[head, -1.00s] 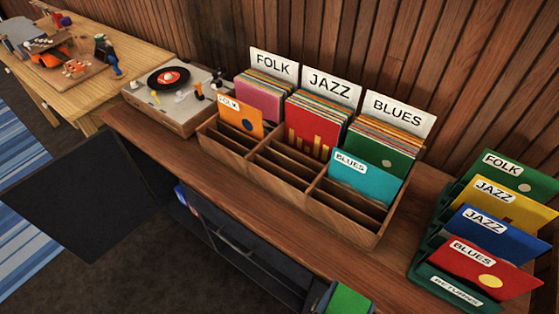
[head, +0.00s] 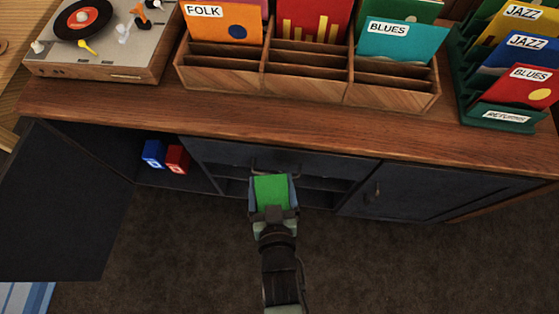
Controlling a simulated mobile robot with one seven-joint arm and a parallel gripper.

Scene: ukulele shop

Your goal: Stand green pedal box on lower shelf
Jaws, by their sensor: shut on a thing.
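The green pedal box (head: 271,188) is held between the fingers of my gripper (head: 272,197), in front of the cabinet's middle section at the lower centre of the head view. My gripper is shut on it. The dark cabinet (head: 404,190) has an open left compartment, where a blue box (head: 153,153) and a red box (head: 177,159) stand side by side on its lower shelf (head: 200,182). The held box is to the right of them and apart from them.
The open left door (head: 65,205) swings out towards the front left. The record bin (head: 305,78), turntable (head: 100,50) and green returns rack (head: 500,120) stand on the wooden top. The carpet (head: 180,250) is clear between the door and my arm.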

